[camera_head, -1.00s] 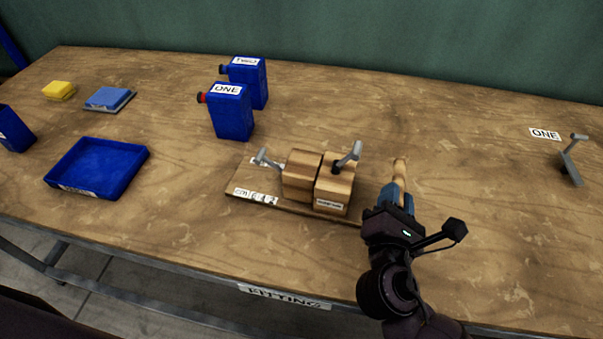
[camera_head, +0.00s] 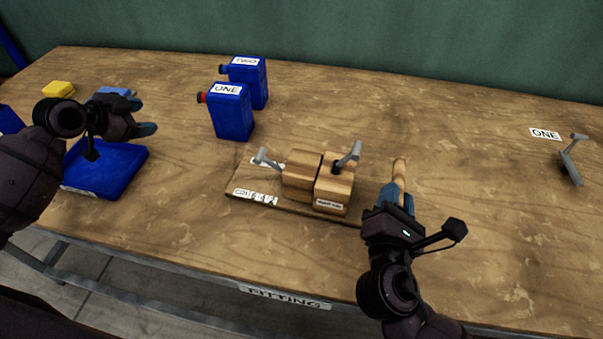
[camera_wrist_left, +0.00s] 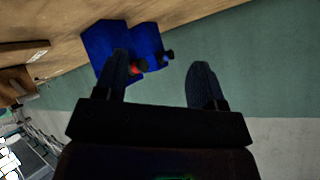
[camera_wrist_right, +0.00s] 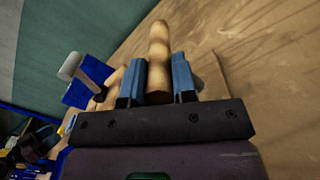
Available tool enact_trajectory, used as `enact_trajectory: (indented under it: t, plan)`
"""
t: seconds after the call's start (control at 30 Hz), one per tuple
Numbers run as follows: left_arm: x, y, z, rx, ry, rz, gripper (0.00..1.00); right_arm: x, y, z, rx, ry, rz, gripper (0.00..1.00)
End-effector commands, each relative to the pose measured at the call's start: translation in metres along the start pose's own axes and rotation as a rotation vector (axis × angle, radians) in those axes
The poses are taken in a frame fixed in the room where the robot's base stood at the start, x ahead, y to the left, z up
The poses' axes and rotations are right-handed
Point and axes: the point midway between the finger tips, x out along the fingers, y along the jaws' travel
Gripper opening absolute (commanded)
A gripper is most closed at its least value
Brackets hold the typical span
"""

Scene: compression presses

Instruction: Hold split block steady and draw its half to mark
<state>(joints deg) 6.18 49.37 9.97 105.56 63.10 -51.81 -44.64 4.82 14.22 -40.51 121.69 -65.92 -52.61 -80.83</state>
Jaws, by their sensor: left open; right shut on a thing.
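The split wooden block stands on a flat wooden board (camera_head: 238,187), its left half (camera_head: 299,173) and right half (camera_head: 333,187) parted by a narrow dark gap. The left half has a grey lever (camera_head: 267,159) at its left side; the right half has another grey lever (camera_head: 348,156) on top and a front label. White marked strips lie on the board's left end. My right gripper (camera_head: 396,190) is shut on a round wooden handle (camera_wrist_right: 158,45) right of the block. Where the handle joins is unclear. My left gripper (camera_head: 143,113) is open and empty, far left of the block.
Blue canisters labelled ONE (camera_head: 231,112) and TWO (camera_head: 248,80) stand behind the block. A blue tray (camera_head: 122,170) lies below my left gripper. A yellow block (camera_head: 58,89) is far left. A grey lever piece (camera_head: 570,165) stands far right. The table right of the block is mostly clear.

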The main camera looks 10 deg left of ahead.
Motion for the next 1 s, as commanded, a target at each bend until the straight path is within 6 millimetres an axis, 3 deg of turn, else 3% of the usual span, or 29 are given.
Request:
enact_trajectory:
  t: [0.03, 0.23, 0.5, 0.7, 1.0]
  plan:
    - [0.008, 0.009, -0.02, 0.017, 0.012, 0.049, 0.64, 0.0, -0.001, -0.001, 0.0, 0.002, -0.001, 0.0]
    - [0.027, 0.052, -0.084, 0.096, 0.016, 0.267, 0.64, 0.0, -0.001, -0.001, 0.0, 0.002, -0.001, 0.0]
    - [0.028, 0.113, -0.154, 0.258, -0.037, 0.556, 0.64, 0.0, -0.001, -0.001, 0.0, 0.002, -0.001, 0.0]
    - [0.013, 0.149, -0.187, 0.399, -0.119, 0.734, 0.64, 0.0, -0.001, -0.001, 0.0, 0.002, -0.001, 0.0]
    - [-0.005, 0.173, -0.204, 0.532, -0.22, 0.87, 0.64, 0.0, -0.001, -0.001, 0.0, 0.002, -0.001, 0.0]
